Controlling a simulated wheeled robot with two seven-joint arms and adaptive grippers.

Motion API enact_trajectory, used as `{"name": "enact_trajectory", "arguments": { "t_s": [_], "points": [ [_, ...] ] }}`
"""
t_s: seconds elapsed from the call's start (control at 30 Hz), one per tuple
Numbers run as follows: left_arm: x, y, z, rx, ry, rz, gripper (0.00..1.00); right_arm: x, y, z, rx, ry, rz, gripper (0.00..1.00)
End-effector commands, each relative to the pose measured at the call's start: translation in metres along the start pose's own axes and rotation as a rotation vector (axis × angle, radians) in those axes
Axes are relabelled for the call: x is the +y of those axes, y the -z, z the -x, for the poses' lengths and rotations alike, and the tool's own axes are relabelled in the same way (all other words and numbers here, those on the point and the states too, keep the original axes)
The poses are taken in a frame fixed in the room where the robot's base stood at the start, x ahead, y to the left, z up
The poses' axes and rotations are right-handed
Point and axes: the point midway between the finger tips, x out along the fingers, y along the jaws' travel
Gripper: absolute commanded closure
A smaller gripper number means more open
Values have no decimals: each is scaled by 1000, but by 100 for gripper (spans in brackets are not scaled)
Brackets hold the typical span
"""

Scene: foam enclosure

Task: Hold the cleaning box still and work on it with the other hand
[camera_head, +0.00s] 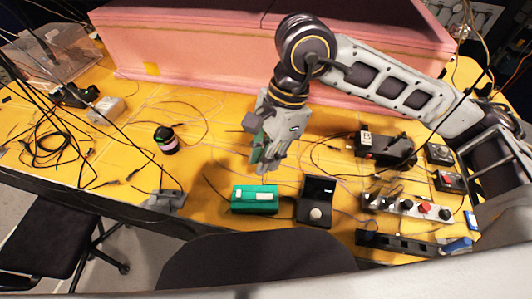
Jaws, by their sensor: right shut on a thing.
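A green box with a pale label (255,194) lies on the yellow table near its front edge; it looks like the cleaning box. My right gripper (265,163) comes down from the upper right and is above and behind this box, apart from it. It is shut on a small green piece (257,146), partly hidden by the fingers; I cannot tell exactly what it is. My left gripper is not in view, and nothing of mine visibly touches the green box on the table.
A black device with a round knob (318,200) stands just right of the green box. A row of knobs (406,206) and a black power strip (398,243) lie further right. A dark jar (165,140) and loose cables are left. A pink foam wall (190,45) closes the back.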

Motion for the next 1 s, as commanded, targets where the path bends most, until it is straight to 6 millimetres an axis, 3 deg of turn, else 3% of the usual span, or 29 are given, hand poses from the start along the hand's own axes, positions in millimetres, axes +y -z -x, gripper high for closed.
{"name": "enact_trajectory", "arguments": {
  "t_s": [0.5,1.0],
  "points": [
    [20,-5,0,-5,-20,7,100,0,-2,0,-1,-91,329,100],
    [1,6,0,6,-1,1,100,1,-2,0,0,-134,483,100]
  ]
}}
